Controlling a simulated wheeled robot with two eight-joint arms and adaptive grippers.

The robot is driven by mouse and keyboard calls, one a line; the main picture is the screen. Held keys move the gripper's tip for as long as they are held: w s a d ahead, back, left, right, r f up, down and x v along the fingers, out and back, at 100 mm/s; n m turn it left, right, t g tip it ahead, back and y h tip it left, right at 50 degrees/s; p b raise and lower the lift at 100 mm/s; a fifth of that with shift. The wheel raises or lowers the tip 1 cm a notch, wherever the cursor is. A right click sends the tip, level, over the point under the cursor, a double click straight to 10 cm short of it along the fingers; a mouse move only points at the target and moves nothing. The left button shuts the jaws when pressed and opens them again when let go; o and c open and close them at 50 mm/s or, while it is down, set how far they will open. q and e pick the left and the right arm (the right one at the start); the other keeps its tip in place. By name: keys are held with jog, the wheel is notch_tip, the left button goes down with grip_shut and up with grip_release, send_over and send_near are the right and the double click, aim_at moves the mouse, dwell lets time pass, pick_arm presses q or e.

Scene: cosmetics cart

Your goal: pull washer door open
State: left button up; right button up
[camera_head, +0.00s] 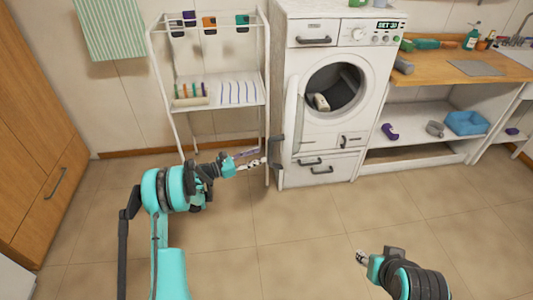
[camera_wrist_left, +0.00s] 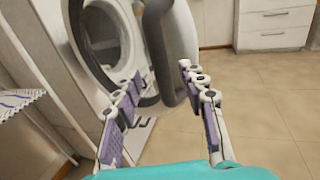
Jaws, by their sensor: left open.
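The white washer (camera_head: 340,90) stands against the back wall, its round drum opening showing. Its door (camera_head: 291,110) stands swung out to the left, seen nearly edge-on. The dark door handle (camera_head: 276,152) is at the door's outer side. In the left wrist view the door (camera_wrist_left: 182,35) and the dark curved handle (camera_wrist_left: 158,45) are just ahead. My left gripper (camera_head: 256,156) is open beside the handle. In the left wrist view the handle's lower end lies between the spread fingertips (camera_wrist_left: 160,80); contact is unclear. My right gripper (camera_head: 361,257) is low over the floor, away from the washer.
A light item (camera_head: 321,102) shows in the drum opening. A white rack (camera_head: 215,90) stands left of the washer, close to my left gripper. A wooden-topped counter (camera_head: 455,68) stands right. A wooden cabinet (camera_head: 35,150) is far left. The floor in front is clear.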

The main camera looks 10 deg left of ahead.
pick_arm(q)
jog(key=v, duration=0.6)
jog(key=shift+d, duration=0.1)
